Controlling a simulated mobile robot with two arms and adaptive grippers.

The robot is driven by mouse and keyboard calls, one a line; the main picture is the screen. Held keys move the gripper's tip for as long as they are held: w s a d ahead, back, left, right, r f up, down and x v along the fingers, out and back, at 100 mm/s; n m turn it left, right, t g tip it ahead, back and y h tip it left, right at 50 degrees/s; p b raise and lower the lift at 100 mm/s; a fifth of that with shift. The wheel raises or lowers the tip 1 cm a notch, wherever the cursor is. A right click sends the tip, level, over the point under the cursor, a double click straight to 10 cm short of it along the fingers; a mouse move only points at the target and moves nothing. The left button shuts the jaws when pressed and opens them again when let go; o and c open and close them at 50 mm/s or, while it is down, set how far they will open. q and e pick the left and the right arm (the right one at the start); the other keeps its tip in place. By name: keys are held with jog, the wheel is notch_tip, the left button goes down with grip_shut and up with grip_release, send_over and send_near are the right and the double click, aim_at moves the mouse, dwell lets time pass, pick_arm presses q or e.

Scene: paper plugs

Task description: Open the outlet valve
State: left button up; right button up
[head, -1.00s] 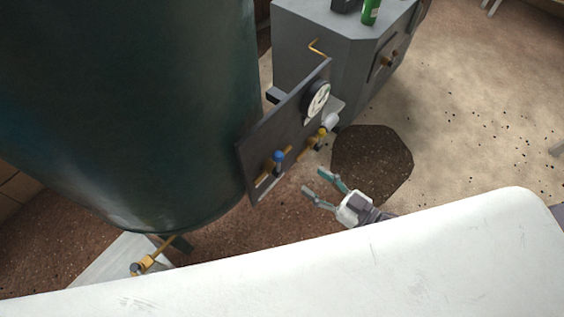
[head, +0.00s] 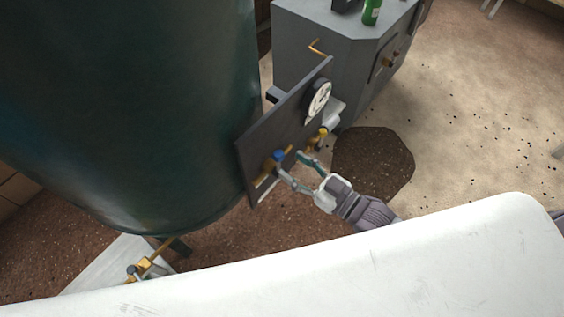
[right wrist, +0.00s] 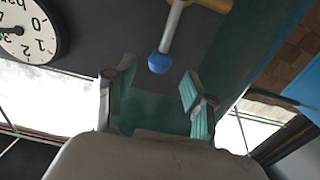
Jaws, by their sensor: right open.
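A dark panel (head: 262,135) beside the green tank (head: 170,90) carries a blue-tipped valve (head: 279,156) and a yellow-tipped valve (head: 322,133). I cannot tell from labels which one is the outlet valve. My right gripper (head: 289,164) is open in front of the panel, close to the blue-tipped valve. In the right wrist view, the blue ball tip (right wrist: 159,63) of a pale lever sits just beyond the gap between the open fingers (right wrist: 158,84), apart from both pads. My left gripper is not in view.
A round gauge (head: 319,99) sits on the panel above the valves; it also shows in the wrist view (right wrist: 28,32). A grey cabinet (head: 325,50) with a green bottle (head: 372,12) stands behind. A brass fitting (head: 140,268) is low under the tank.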

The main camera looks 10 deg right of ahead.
aim_at(283, 158)
jog(key=shift+x, duration=2)
jog(key=c, duration=0.8)
